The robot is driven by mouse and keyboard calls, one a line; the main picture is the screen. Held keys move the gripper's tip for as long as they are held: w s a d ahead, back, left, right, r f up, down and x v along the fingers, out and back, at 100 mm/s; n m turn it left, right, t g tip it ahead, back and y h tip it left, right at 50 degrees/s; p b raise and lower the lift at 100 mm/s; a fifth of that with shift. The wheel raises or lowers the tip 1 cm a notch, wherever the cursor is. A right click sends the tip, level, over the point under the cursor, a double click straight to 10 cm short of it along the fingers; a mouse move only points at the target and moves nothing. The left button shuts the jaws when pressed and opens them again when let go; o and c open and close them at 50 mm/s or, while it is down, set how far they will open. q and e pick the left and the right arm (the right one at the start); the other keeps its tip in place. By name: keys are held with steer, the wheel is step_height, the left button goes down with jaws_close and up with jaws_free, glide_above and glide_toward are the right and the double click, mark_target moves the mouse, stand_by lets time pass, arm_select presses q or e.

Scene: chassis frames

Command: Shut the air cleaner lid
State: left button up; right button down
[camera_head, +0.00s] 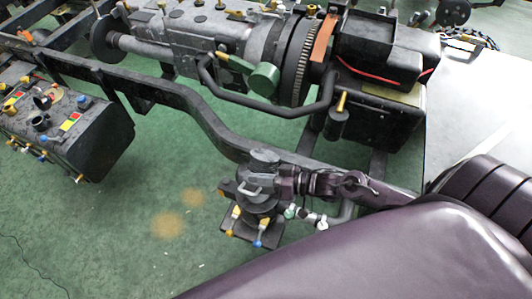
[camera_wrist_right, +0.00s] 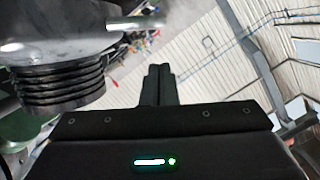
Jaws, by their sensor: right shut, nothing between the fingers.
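The dark grey air cleaner (camera_head: 258,203) appears to be the small round unit low in the middle of the head view. A rounded top piece (camera_head: 264,159), probably its lid, shows at its upper end; I cannot tell whether it is fully seated. My right gripper (camera_head: 268,184) is beside this unit, partly blending with it. In the right wrist view my gripper fingers (camera_wrist_right: 157,84) are together and empty. A round grey part (camera_wrist_right: 60,30) with a ribbed lower section (camera_wrist_right: 60,86) stands close on their left, apart from them. My left gripper is not in view.
A chassis rail (camera_head: 190,103) runs behind the unit. A gearbox with a green cylinder (camera_head: 264,80) and a black battery-like box (camera_head: 385,55) lie beyond it. A dark tank (camera_head: 65,125) with colored fittings is at left. Green floor is open at lower left.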

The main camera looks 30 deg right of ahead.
steer(key=s+a+f+n+h+b, duration=0.1)
steer(key=s+a+f+n+b, duration=0.1)
steer(key=f, duration=0.5)
steer(key=s+a+f+n+t+h+b, duration=0.1)
steer(key=s+a+f+n+b, duration=0.2)
steer(key=f, duration=0.4)
steer(key=shift+s+a+n+b, duration=0.35)
steer(key=shift+a+n+b, duration=0.15)
steer(key=shift+a+b, duration=0.3)
steer(key=shift+s, duration=0.1)
